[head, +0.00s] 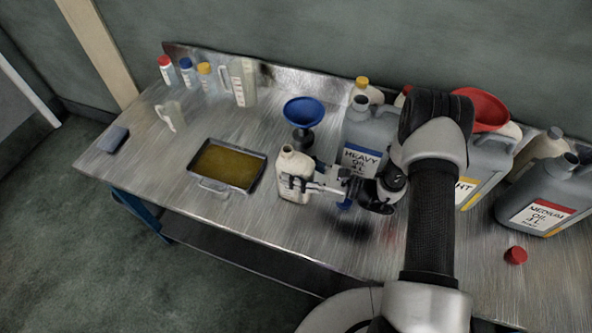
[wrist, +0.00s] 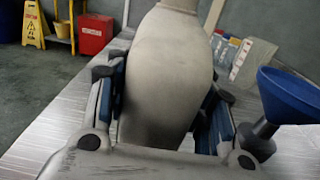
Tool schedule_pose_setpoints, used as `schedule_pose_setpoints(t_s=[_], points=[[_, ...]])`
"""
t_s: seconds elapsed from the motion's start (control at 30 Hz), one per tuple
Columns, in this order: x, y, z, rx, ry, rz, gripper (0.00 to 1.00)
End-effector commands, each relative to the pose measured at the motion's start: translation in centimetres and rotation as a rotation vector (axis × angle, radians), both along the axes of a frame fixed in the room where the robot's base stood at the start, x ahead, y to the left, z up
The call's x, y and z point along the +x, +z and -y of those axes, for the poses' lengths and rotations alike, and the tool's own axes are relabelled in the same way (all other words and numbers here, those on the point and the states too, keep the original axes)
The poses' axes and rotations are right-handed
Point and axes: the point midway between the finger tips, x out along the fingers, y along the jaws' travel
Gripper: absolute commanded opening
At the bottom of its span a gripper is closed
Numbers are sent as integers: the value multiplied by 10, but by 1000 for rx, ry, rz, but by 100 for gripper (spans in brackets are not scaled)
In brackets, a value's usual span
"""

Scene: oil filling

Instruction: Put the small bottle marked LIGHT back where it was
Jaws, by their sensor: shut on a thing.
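My gripper (head: 296,184) is shut on a small cream bottle (head: 293,163) near the middle of the bench. The bottle has an open neck with no cap and looks about upright, close to the bench top; I cannot tell whether it touches. Its label is hidden or unreadable. In the wrist view, the bottle (wrist: 165,75) fills the space between both fingers. A large grey jug (head: 470,178) with a label ending in "HT" stands right of my arm, partly hidden. A red funnel (head: 482,110) sits above it.
A tray of oil (head: 197,190) lies left of the held bottle. A blue funnel (head: 305,111) stands behind it. The HEAVY jug (head: 361,138) and MEDIUM jug (head: 540,195) stand to the right. A red cap (head: 515,255) lies near the front.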

Motion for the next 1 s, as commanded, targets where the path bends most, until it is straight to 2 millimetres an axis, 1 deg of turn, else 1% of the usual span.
schedule_pose_setpoints(t_s=[0.17,0.2,0.4,0.47,0.77,0.87,0.93,1.0], points=[[0,-5,0,0,0,-1,2],[0,-4,0,0,0,-1,51],[0,-4,0,0,0,-1,65],[0,-3,0,0,0,-1,69],[0,-3,0,0,0,-1,69],[0,1,0,0,0,-1,69],[-2,1,8,0,-4,-1,69],[-5,1,19,1,-6,-2,69]])
